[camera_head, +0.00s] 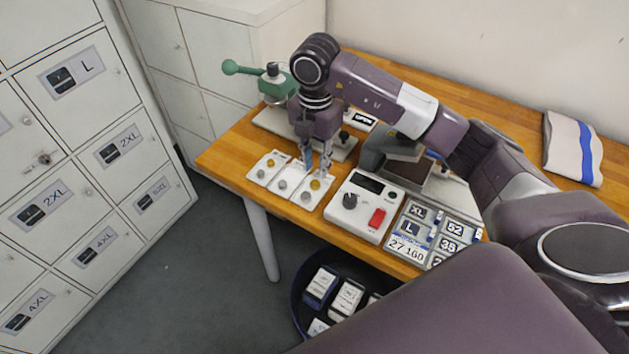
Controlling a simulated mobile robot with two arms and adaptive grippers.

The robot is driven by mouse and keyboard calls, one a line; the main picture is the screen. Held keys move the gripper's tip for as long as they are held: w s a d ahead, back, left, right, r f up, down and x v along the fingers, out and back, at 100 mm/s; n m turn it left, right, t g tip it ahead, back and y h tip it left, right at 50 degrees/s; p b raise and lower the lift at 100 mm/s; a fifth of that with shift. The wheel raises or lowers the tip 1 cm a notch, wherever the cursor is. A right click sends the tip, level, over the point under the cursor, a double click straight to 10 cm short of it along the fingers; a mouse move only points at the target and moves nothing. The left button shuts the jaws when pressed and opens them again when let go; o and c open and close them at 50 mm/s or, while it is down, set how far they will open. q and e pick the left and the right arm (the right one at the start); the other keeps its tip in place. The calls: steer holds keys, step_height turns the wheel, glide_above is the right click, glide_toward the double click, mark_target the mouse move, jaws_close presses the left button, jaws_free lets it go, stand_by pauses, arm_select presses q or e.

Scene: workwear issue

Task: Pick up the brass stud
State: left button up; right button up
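My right gripper (317,171) reaches down from above over the white stud trays on the wooden table. Its two fingers look parted, and no object shows clearly between them. A brass stud (315,184) sits on the right-hand white tray (294,197), just below the fingertips; I cannot tell whether they touch it. A smaller brass stud (271,163) lies on the left-hand tray. Silver studs (282,184) sit on the trays too. My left gripper is not in view.
A green-handled press (275,82) stands behind the trays. A white control box (363,207) with a red switch and size label cards (424,233) are to the right. A folded striped cloth (573,148) lies at the far right. A dark bin (298,296) stands below the table; lockers (75,140) are left.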

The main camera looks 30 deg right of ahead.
mark_target(316, 181)
step_height(316, 181, down, 4)
steer(key=shift+s+r+p, duration=0.1)
steer(key=shift+r+p, duration=0.05)
steer(key=shift+p, duration=0.7)
steer(key=shift+f, duration=0.6)
steer(key=c, duration=0.5)
steer(key=shift+o, duration=0.2)
steer(key=shift+r, duration=0.15)
